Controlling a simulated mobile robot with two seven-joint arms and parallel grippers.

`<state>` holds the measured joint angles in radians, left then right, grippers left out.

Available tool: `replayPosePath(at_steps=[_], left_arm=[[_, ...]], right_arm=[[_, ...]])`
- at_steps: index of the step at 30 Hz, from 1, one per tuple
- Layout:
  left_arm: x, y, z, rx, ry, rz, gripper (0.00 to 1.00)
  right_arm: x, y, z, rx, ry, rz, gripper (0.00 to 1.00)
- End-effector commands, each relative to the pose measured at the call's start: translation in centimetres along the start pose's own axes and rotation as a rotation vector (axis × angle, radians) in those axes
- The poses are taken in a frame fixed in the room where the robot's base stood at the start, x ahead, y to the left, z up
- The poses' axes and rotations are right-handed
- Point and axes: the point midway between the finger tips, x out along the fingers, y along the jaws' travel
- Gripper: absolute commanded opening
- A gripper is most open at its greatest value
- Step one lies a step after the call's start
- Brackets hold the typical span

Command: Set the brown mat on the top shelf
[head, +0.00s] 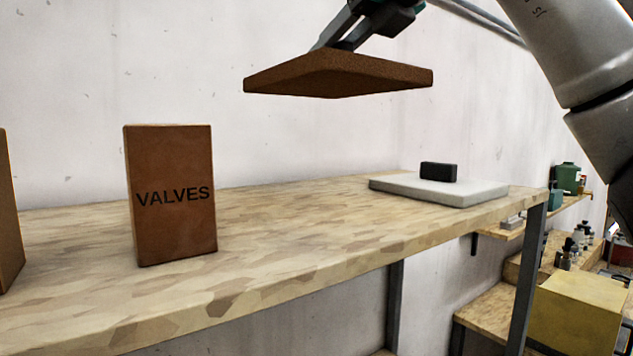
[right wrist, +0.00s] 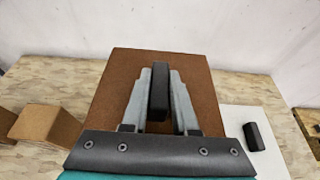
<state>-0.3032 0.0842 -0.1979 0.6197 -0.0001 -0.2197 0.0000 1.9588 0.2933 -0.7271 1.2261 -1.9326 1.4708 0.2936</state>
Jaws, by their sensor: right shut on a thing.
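The brown mat (head: 340,75) is a flat, thick slab held in the air above the wooden top shelf (head: 290,235), clear of its surface. My right gripper (head: 335,42) comes down onto the mat from above. In the right wrist view my right gripper (right wrist: 160,78) is shut on a dark upright block (right wrist: 159,92) that stands on the mat (right wrist: 205,82). The mat looks roughly level, slightly tilted in the head view. My left gripper is not in view.
A brown box marked VALVES (head: 170,195) stands on the shelf at left, with another box (head: 10,215) at the left edge. A pale grey slab (head: 400,187) with a black block (head: 438,171) lies at the right end. The shelf between is bare. A white wall stands behind.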

Motion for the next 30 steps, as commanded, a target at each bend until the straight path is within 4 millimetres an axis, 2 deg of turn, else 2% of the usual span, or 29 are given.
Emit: replayPosePath(at_steps=[1, 5, 15, 18, 23, 30], left_arm=[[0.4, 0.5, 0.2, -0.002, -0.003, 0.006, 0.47], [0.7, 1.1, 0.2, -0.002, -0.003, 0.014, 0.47], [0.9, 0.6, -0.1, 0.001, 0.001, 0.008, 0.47], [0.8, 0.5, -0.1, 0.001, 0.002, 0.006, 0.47], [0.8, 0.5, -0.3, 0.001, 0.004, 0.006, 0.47], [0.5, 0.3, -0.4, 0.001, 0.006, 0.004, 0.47]], right_arm=[[0.5, -0.1, -1.2, -0.002, 0.001, 0.000, 0.00], [1.5, -0.1, -3.5, -0.001, 0.002, 0.000, 0.00], [4.0, -0.1, -9.8, 0.000, 0.001, -0.001, 0.00], [4.5, -0.1, -11.0, 0.001, 0.000, -0.002, 0.00], [5.0, -0.1, -11.9, 0.000, -0.001, -0.001, 0.00], [6.1, -0.1, -14.7, 0.000, 0.000, -0.002, 0.00]])
